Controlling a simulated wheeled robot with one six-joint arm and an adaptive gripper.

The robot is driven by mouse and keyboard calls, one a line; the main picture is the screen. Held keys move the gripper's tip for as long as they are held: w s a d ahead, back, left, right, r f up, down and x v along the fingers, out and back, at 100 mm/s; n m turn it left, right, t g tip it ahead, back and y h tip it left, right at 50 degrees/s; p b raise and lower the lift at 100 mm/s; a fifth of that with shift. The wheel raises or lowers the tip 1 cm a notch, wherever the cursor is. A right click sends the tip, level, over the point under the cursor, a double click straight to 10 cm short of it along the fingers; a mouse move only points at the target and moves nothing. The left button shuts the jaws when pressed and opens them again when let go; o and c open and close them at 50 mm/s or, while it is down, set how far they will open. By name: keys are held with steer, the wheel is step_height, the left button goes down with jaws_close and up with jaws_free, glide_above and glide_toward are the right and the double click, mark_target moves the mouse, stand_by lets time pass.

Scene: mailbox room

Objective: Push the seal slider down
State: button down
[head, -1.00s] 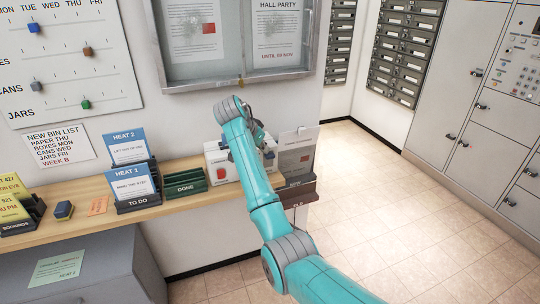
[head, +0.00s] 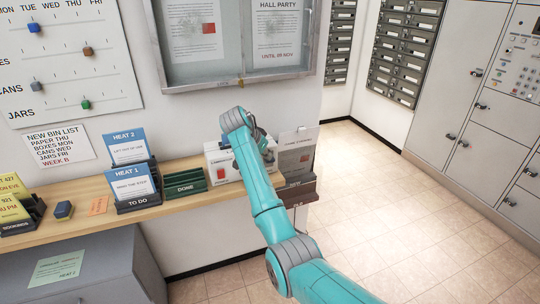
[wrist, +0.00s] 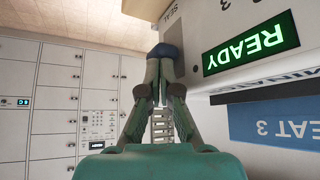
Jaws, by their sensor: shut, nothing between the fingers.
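The blue seal slider (wrist: 166,50) shows in the wrist view, on the face of the white laminator beside the SEAL lettering. My gripper (wrist: 159,80) is shut and empty, its fingertips right at the slider and overlapping it in the picture. I cannot tell whether they touch. In the head view the white laminator (head: 217,166) stands on the shelf, partly hidden by my arm. My gripper (head: 259,138) is mostly hidden behind the arm there.
A green READY display (wrist: 250,45) is lit next to the slider. A blue HEAT 3 card (wrist: 270,120) is close by. On the shelf are a green DONE holder (head: 185,184) and a TO DO holder (head: 138,203). A grey card rack (head: 297,155) stands right of the laminator.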

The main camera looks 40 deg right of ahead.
steer(key=shift+f, duration=1.55)
steer(key=shift+s+a+r, duration=0.2)
steer(key=shift+a+r, duration=0.1)
steer(key=shift+a, duration=0.45)
steer(key=shift+s+a+r, duration=0.15)
steer(key=shift+a+r, duration=0.1)
steer(key=shift+a, duration=0.5)
steer(key=shift+r, duration=0.1)
steer(key=v, duration=1.1)
steer(key=shift+a+r, duration=0.25)
steer(key=shift+s, duration=0.1)
